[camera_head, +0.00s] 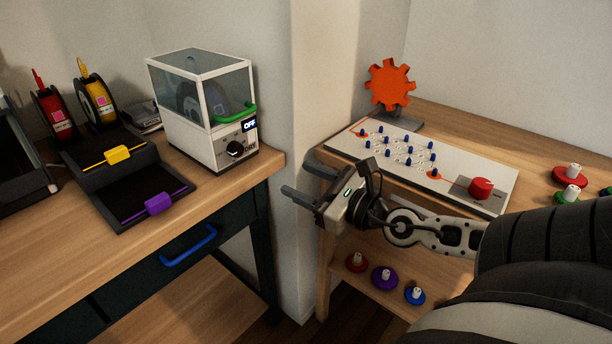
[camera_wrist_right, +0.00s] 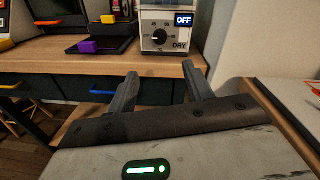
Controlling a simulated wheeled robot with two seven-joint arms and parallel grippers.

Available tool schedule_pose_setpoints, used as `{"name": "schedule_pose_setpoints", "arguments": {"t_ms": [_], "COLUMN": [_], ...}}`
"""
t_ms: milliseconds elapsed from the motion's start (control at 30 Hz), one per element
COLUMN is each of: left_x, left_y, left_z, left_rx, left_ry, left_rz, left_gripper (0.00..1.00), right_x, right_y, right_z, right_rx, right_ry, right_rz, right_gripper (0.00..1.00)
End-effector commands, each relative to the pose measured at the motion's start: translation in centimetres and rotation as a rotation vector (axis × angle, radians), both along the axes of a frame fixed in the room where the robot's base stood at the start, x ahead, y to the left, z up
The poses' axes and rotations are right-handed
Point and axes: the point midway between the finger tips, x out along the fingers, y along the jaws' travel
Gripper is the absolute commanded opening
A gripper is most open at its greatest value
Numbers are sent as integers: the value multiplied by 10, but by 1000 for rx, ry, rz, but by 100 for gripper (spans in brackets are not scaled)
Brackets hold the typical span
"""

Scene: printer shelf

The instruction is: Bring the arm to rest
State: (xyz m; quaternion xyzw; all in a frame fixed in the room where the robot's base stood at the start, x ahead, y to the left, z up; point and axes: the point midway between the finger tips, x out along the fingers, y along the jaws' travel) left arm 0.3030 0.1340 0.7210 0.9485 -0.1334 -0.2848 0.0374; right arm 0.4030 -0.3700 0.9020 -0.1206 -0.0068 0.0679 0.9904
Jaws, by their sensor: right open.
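My right gripper (camera_head: 296,180) is open and empty, held in the air in front of the gap between the two wooden desks. In the right wrist view its two fingers (camera_wrist_right: 160,88) stand apart with nothing between them. They point toward the left desk and the white box with a dial. My right arm comes in from the lower right of the head view. My left gripper does not show.
The left desk (camera_head: 235,190) carries a white dryer box (camera_head: 222,150) marked OFF, spools and black trays. The right desk (camera_head: 540,150) holds a white pegboard (camera_head: 455,188) and an orange gear (camera_head: 389,84). A wall corner stands between the desks. Several knobs lie on the lower shelf (camera_head: 375,255).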

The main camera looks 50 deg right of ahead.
Motion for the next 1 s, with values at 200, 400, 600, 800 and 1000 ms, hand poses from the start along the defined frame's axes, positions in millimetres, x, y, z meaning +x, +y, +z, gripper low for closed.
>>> {"name": "schedule_pose_setpoints", "arguments": {"t_ms": [200,400,600,800,1000], "left_x": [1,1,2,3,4], "left_y": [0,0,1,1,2], "left_z": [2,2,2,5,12], "left_rx": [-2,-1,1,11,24], "left_ry": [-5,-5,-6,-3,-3], "left_rz": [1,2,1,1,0], "left_gripper": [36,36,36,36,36], "right_x": [0,0,-2,-28,-69], "right_y": [0,0,-1,3,72], "right_z": [0,0,-4,-57,-142], "right_rx": [0,1,62,777,1974], "right_ry": [0,0,14,155,330], "right_rz": [0,0,-16,-204,-546], "right_gripper": [51,51,51,51,51]}}
